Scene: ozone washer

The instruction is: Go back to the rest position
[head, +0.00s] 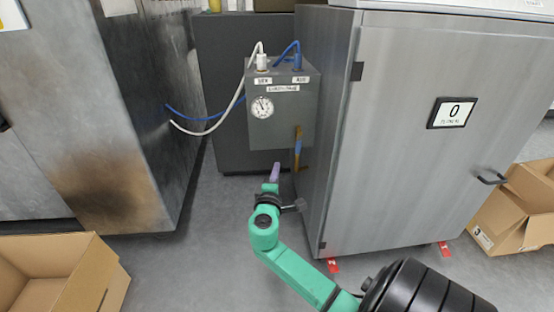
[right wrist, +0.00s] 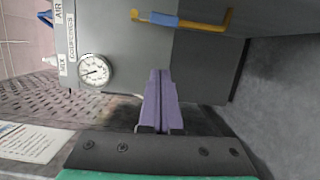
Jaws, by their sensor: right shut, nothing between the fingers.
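My right gripper (head: 275,173) has purple fingers at the end of my teal arm, low in the middle of the head view. It is just below and left of the yellow lever with a blue grip (head: 297,150) on the grey gauge box (head: 282,115). In the right wrist view the purple fingers (right wrist: 160,98) are together with nothing between them. The lever (right wrist: 185,20) shows beyond and above the fingertips there, apart from them. The round gauge (right wrist: 94,70) is to the left. My left gripper is not in view.
A large grey cabinet (head: 425,130) stands close on the right of my arm. Another metal cabinet (head: 90,110) is at left. A white hose (head: 215,125) and a blue hose run between the box and the left cabinet. Open cardboard boxes (head: 65,270) (head: 515,205) lie on both sides.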

